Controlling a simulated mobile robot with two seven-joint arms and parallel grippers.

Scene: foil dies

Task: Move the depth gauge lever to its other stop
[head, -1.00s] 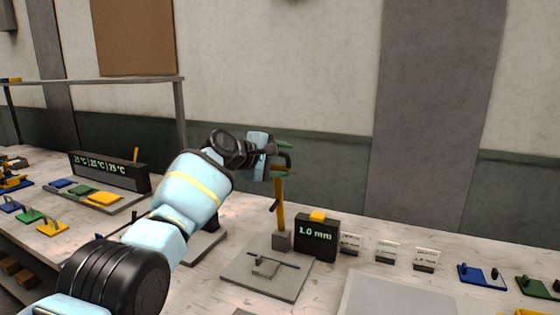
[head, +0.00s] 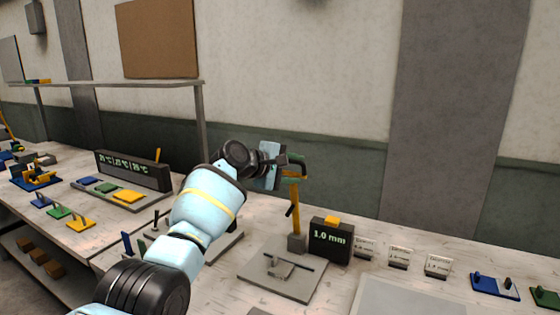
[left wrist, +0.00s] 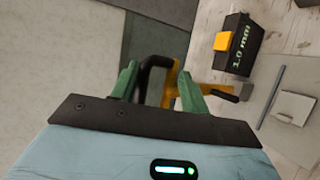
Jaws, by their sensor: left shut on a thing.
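The depth gauge has a black box (head: 331,240) reading 1.0 mm, with a yellow block on top. Beside it an upright yellow lever (head: 295,208) rises from a small grey block on a grey plate (head: 252,272). A short dark piece sticks out low on the lever. My left gripper (head: 297,167), with green fingers, is shut around the lever's top end. In the left wrist view the fingers (left wrist: 165,85) stand either side of a black curved handle (left wrist: 148,72) and the yellow lever (left wrist: 172,85). The exact contact is partly hidden. My right gripper is out of view.
Several small label cards (head: 399,257) stand right of the box, then a blue die plate (head: 495,286). A long dark display (head: 133,168) and coloured pieces lie on the left. A pale board (head: 410,298) lies at the front. The wall is behind.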

